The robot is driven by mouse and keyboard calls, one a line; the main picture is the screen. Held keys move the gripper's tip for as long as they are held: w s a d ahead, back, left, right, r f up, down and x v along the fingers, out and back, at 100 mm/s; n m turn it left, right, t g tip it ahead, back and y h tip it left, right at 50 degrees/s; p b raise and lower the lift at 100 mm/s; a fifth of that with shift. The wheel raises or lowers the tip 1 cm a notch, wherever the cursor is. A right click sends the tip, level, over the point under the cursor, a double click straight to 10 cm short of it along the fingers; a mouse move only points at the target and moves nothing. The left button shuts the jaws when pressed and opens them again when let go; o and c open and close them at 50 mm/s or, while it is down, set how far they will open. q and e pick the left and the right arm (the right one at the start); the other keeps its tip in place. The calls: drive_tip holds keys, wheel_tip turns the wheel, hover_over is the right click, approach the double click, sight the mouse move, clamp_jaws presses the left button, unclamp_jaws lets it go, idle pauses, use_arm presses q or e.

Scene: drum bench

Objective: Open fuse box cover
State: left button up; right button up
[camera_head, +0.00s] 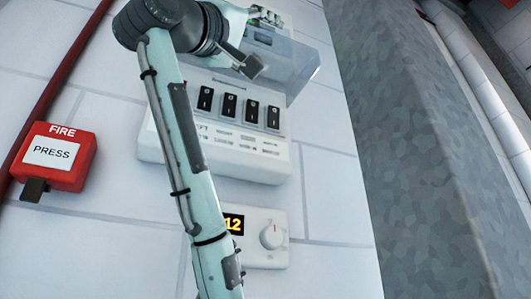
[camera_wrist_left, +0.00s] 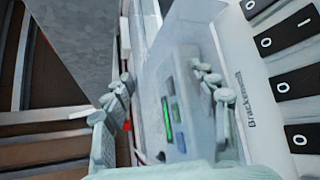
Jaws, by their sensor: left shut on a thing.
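The white fuse box (camera_head: 215,150) is on the tiled wall in the head view, with a row of black switches (camera_head: 238,107) uncovered at the front. Its see-through cover (camera_head: 300,68) is swung up above the switches and sticks out from the wall. My left gripper (camera_head: 263,17) is at the cover's upper part and is shut on it; my arm hides part of the box and cover. In the left wrist view, the fingers of my left gripper (camera_wrist_left: 160,95) show on both sides of the clear cover, and the switches (camera_wrist_left: 290,85) are at the right. My right gripper is not in view.
A red fire press box (camera_head: 57,155) is on the wall at the left, near a red pipe (camera_head: 58,75). A white dial unit with a lit display (camera_head: 265,238) is below the fuse box. A grey speckled pillar (camera_head: 410,140) stands at the right.

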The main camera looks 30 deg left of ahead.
use_arm(q)
drive_tip(key=shift+s, duration=0.2)
drive_tip(key=c, duration=0.4)
drive_tip(key=shift+o, duration=0.2)
